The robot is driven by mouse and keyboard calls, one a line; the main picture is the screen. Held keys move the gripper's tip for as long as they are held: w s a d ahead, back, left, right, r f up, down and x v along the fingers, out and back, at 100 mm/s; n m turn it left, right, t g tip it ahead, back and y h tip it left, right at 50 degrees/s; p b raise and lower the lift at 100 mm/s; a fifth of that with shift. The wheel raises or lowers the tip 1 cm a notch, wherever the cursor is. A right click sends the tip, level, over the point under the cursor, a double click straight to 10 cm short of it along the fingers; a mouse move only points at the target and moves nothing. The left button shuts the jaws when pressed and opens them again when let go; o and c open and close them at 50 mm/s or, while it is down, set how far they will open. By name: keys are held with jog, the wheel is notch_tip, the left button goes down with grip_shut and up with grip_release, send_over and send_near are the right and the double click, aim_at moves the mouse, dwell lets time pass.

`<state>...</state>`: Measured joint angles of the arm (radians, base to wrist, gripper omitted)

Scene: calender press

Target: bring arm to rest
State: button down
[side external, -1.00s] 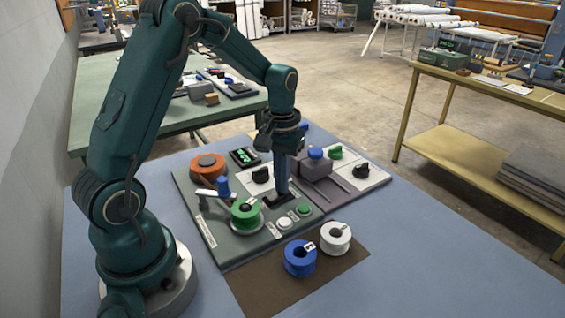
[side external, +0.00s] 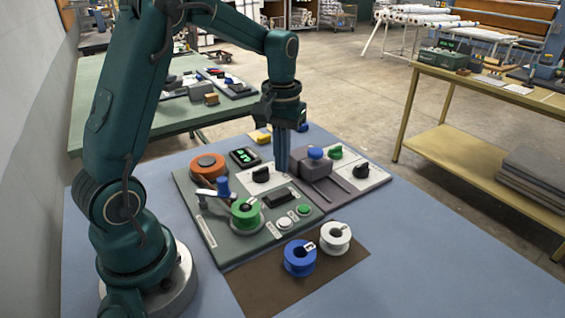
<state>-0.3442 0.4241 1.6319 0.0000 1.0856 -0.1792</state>
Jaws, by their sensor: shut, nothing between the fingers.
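My gripper (side external: 283,168) is shut and empty. It points straight down and hangs above the control panel (side external: 222,250), apart from it as far as I can tell. Below it on the panel is a black rocker switch (side external: 277,198). A green spool (side external: 246,213) sits on the panel near a lever with a blue knob (side external: 223,187). An orange disc (side external: 208,166) and a display with green digits (side external: 244,156) are at the panel's back. A green button (side external: 304,209) and a white button (side external: 284,222) are at its front right.
A blue spool (side external: 299,258) and a white spool (side external: 335,237) stand on a brown mat (side external: 262,298) in front. A grey block with a blue knob (side external: 315,153) and a black knob (side external: 366,171) are right of my gripper. The blue tabletop (side external: 440,255) is clear at right.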

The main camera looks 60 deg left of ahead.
jog(key=shift+r, duration=0.7)
jog(key=s+d+r+m+t, duration=0.35)
jog(key=s+d+r, duration=0.3)
jog(key=r, duration=0.25)
jog(key=s+d+f+m+t, duration=0.2)
jog(key=s+d+f, duration=0.1)
jog(key=s, duration=0.4)
jog(key=shift+d+f, duration=0.3)
jog(key=shift+d, duration=0.1)
jog(key=shift+m, duration=0.25)
